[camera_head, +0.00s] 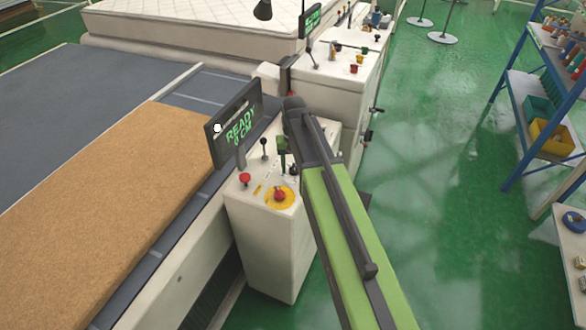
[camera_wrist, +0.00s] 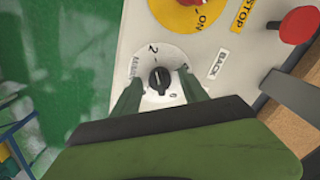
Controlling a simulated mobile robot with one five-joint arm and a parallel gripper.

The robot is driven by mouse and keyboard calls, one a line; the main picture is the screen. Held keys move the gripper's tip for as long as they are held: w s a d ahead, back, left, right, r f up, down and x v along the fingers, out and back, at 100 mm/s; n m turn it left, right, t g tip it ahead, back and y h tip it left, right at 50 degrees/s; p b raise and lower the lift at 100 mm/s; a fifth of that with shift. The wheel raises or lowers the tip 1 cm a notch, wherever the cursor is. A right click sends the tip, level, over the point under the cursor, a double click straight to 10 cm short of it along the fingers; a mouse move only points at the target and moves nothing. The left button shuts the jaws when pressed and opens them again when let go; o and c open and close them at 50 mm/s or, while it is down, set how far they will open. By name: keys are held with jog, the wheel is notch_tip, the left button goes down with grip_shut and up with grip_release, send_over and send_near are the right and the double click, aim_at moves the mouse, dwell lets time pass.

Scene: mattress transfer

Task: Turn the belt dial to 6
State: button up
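A black dial knob (camera_wrist: 159,79) on a round pale plate shows in the wrist view. A "2" is printed above it and what looks like a "0" at its lower right; its exact pointing is hard to read. My gripper (camera_wrist: 160,91) has its two green fingers apart, one on each side of the knob, with visible gaps. In the head view my gripper (camera_head: 284,157) is over the right back part of the near console (camera_head: 262,214) and the dial is largely hidden there. A screen (camera_head: 236,122) reads "READY" and what looks like "0 CM".
A red knob on a yellow disc (camera_head: 279,196), a red stop button (camera_head: 245,178) and a black lever (camera_head: 264,147) stand on the console. A brown mattress pad (camera_head: 120,190) lies on the belt to the left. Green floor (camera_head: 430,200) is open at right.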

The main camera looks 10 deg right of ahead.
grip_shut()
jog(key=shift+a, duration=0.15)
